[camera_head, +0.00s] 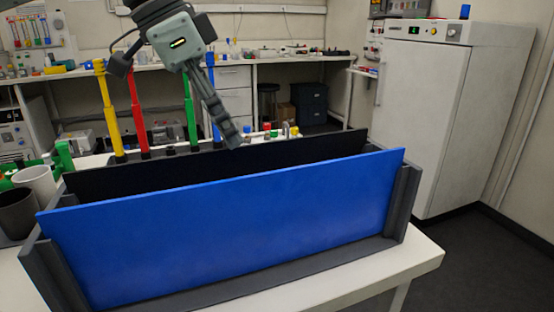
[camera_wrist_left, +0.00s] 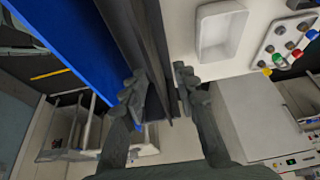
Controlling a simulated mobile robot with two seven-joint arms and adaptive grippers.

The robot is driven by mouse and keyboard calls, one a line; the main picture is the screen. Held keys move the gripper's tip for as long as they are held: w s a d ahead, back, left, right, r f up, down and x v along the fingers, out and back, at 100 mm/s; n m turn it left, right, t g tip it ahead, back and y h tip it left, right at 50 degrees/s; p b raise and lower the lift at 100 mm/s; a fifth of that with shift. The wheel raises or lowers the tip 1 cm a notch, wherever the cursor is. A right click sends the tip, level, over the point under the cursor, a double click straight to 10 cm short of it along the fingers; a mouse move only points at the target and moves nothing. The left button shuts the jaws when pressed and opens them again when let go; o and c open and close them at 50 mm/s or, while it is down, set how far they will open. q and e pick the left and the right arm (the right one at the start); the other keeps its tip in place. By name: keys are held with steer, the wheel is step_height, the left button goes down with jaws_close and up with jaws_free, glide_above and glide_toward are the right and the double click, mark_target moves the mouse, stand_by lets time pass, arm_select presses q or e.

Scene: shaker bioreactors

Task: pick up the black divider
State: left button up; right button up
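The black divider (camera_head: 215,167) stands upright in a dark grey holder (camera_head: 400,205), behind a blue divider (camera_head: 225,230) that hides its lower part. My left gripper (camera_head: 232,138) points down at the black divider's top edge, near the middle of its length. In the left wrist view its two fingers (camera_wrist_left: 158,90) are apart, with dark upright panel edges between or just below them. I cannot tell whether either finger touches the black divider. The blue divider (camera_wrist_left: 62,35) lies to the left there. My right gripper is in neither view.
The holder stands on a white table (camera_head: 395,270). Yellow, red, green and blue upright tools stand behind it. Cups (camera_head: 36,180) stand at the left. The left wrist view shows a white tray (camera_wrist_left: 218,32) and a rack with coloured caps (camera_wrist_left: 285,45) beside the holder.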

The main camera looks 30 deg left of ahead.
mark_target(248, 168)
arm_select(q)
steer(key=x, duration=0.4)
steer(key=s+x, duration=0.1)
steer(key=x, duration=0.2)
steer(key=shift+s+d+f, duration=0.1)
steer(key=shift+s+d, duration=0.05)
steer(key=shift+d, duration=0.15)
steer(key=shift+w+d+f, duration=0.1)
steer(key=shift+w+f, duration=0.1)
steer(key=shift+f, duration=0.2)
jaws_close()
